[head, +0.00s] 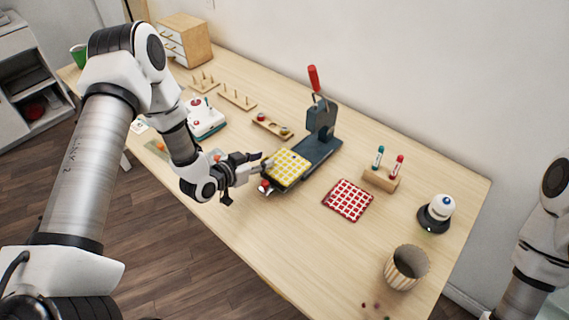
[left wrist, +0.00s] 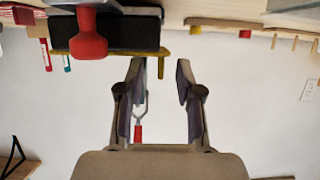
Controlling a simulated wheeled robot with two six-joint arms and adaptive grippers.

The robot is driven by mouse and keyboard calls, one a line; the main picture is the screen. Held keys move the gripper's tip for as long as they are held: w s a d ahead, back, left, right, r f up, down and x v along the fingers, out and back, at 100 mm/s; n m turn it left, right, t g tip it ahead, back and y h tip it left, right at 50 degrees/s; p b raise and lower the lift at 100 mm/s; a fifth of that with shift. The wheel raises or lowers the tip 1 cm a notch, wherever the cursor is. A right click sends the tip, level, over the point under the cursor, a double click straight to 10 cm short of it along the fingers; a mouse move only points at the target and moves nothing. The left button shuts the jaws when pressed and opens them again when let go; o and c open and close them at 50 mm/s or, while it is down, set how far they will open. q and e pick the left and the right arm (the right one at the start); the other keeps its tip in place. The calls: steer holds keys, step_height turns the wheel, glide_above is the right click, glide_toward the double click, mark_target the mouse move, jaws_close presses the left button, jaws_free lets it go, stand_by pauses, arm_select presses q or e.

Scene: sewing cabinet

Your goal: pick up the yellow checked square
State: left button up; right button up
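The yellow checked square (head: 287,168) lies on the front end of the dark press (head: 321,146) in the head view. In the left wrist view, which looks upside down, its thin yellow edge (left wrist: 172,52) shows just beyond my fingertips. My left gripper (head: 262,166) is at the square's left edge, at about its height. The left wrist view shows the fingers (left wrist: 160,68) apart, with no cloth clearly between them. Whether a fingertip touches the square I cannot tell. My right arm is at the right edge of the head view; its gripper is out of frame.
A red knob (head: 265,186) sits at the press's front, close beside my left gripper. A red checked square (head: 348,200) lies to the right. The front middle of the table is clear.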

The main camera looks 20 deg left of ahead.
arm_select(q)
steer(key=shift+s+a, duration=0.1)
steer(key=shift+c, duration=0.3)
steer(key=c, duration=0.5)
jaws_close()
steer(key=shift+r, duration=0.15)
